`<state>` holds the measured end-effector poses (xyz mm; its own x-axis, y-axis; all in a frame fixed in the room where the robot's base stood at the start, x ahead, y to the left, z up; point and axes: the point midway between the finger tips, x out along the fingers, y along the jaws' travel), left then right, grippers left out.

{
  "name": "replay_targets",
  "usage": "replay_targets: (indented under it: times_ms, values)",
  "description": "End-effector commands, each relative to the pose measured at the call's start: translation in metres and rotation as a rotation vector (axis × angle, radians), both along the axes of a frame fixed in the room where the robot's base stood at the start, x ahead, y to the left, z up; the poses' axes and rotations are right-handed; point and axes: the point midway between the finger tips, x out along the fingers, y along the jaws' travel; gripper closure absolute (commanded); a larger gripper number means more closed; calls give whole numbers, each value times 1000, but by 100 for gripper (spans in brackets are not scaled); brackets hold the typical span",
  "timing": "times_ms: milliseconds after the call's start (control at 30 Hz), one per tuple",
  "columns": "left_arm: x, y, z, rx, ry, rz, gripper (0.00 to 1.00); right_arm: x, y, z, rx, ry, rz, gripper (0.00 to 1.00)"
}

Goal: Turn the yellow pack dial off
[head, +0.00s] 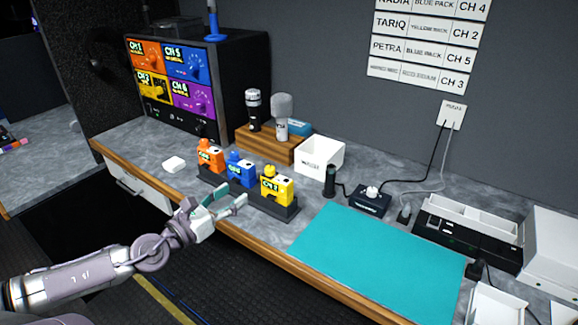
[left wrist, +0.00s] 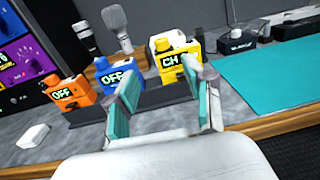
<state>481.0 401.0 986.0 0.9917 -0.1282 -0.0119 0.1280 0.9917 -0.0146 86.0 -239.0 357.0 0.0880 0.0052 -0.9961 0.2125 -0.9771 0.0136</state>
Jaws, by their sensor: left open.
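The yellow pack (head: 277,187) stands at the right end of a dark rack on the counter, with a yellow dial (head: 270,170) on top. In the left wrist view the yellow pack (left wrist: 176,62) shows a display starting "CH"; the rest is hidden behind a finger. My left gripper (head: 232,199) is open and empty, in front of the rack near the counter's front edge, apart from the packs. It also shows in the left wrist view (left wrist: 165,100). My right gripper is not in view.
A blue pack (left wrist: 121,75) and an orange pack (left wrist: 70,95) beside it both read "OFF". A teal mat (head: 375,250) lies to the right. Microphones on a wooden block (head: 262,146) and a white box (head: 319,157) stand behind the rack.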

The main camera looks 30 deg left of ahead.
Motion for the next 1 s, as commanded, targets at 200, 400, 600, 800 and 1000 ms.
replay_targets:
  times_ms: [200,400,600,800,1000]
  values:
    - [12,-9,7,21,-16,-21,48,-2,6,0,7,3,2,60]
    - [36,-10,7,19,-17,-14,48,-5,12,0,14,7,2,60]
    - [57,-13,8,19,-16,-15,48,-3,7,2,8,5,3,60]
    - [80,-16,9,15,-16,-12,48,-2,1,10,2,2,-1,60]
    - [106,-20,9,13,-14,-12,48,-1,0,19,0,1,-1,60]
